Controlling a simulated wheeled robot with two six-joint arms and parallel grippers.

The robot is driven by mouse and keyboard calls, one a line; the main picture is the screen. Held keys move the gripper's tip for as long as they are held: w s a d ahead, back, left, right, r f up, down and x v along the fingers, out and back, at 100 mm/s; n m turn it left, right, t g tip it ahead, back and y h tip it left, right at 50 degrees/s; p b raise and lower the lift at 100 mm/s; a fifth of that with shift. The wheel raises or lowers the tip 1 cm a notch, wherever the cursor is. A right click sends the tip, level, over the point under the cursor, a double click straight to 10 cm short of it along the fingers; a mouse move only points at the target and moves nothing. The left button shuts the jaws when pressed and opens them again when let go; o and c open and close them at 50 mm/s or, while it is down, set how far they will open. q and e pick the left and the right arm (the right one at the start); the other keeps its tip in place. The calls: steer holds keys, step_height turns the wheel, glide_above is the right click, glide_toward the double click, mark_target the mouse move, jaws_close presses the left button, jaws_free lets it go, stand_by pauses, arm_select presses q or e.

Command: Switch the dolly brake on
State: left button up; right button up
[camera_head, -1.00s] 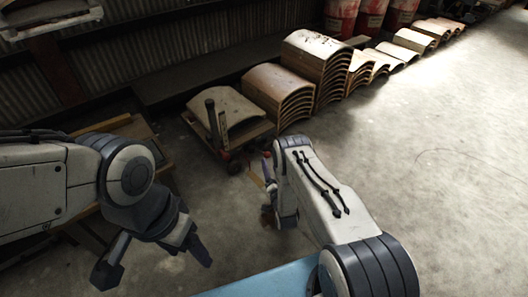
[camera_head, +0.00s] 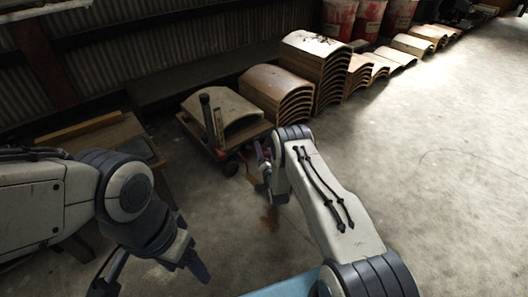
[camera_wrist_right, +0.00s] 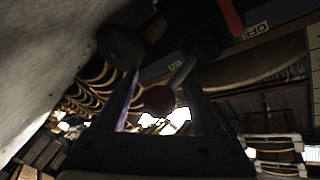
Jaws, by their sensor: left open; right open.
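The dolly (camera_head: 189,124) stands on the floor with a curved wooden panel on it and a dark upright post (camera_head: 205,106). My right gripper (camera_head: 261,160) is beside the dolly's near right corner, partly hidden by its forearm. An "OFF" label (camera_wrist_right: 256,31) and a second, hard-to-read label (camera_wrist_right: 175,66) are on the dark dolly side. My left gripper (camera_head: 152,277) is open and empty at lower left.
Stacks of curved wooden panels (camera_head: 276,92) stand right of the dolly along the wall. Red-and-white drums (camera_head: 339,18) are behind. A wooden table (camera_head: 95,135) is at left. The concrete floor on the right is clear.

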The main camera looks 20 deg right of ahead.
jaws_close()
stand_by(1.3)
